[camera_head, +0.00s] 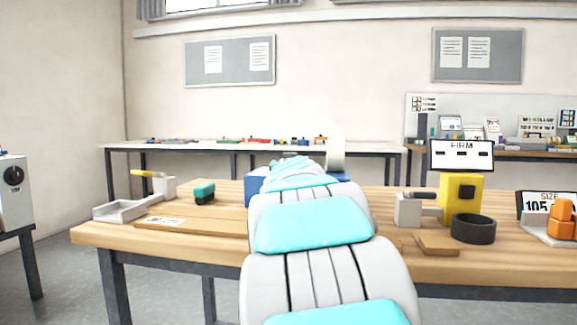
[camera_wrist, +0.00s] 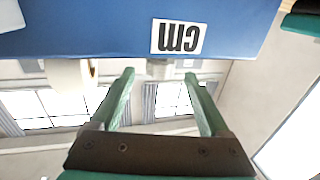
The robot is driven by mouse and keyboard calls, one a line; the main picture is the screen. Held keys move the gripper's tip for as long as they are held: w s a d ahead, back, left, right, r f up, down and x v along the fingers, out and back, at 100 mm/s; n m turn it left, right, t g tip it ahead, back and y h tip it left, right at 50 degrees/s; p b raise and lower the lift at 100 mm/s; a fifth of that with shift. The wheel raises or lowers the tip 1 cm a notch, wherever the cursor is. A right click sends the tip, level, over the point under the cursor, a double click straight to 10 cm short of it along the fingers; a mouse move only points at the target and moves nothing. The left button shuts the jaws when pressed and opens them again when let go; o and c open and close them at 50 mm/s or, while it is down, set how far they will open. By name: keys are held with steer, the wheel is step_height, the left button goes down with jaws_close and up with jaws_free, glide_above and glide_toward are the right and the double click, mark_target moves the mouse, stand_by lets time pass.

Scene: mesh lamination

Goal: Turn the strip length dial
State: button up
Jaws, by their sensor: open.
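A blue machine (camera_wrist: 90,35) fills the top of the wrist view. It bears a white label (camera_wrist: 179,37) reading "cm", upside down there. A small pale grey piece (camera_wrist: 160,67) sits at the machine's edge by the label; it may be the strip length dial, but its shape is partly unclear. My gripper (camera_wrist: 158,74) is open, with its two green fingers apart and the grey piece seen between their tips. I cannot tell whether they touch it. In the head view my arm hides the gripper and most of the blue machine (camera_head: 254,186).
A white roll (camera_wrist: 70,74) is beside the machine. A yellow device (camera_head: 460,196), a dark ring (camera_head: 473,229) and a size display (camera_head: 540,203) stand at right.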

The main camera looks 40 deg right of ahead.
steer(key=s+a+r+m+g+h+p, duration=0.1)
steer(key=s+r+m+g+h, duration=0.15)
steer(key=r, duration=0.45)
steer(key=s+a+r+m+g+h+p, duration=0.1)
steer(key=s+r+m+g+h, duration=0.15)
steer(key=r, duration=0.45)
steer(key=w+f+g, duration=0.1)
steer(key=w+f, duration=0.1)
steer(key=f, duration=0.2)
steer(key=w+f+m+g+h, duration=0.1)
steer(key=w+f, duration=0.1)
steer(key=f, duration=0.3)
steer(key=w+f+m+g+p, duration=0.1)
steer(key=w+f, duration=0.2)
steer(key=f, duration=0.2)
steer(key=shift+w+f+g, duration=0.1)
steer(key=shift+g, duration=0.3)
steer(key=shift+d+f+h, duration=0.1)
steer(key=shift+f+h, duration=0.1)
steer(key=shift+h, duration=0.1)
steer(key=shift+p+x, duration=0.75)
steer(key=shift+x, duration=3)
steer(key=shift+c, duration=0.3)
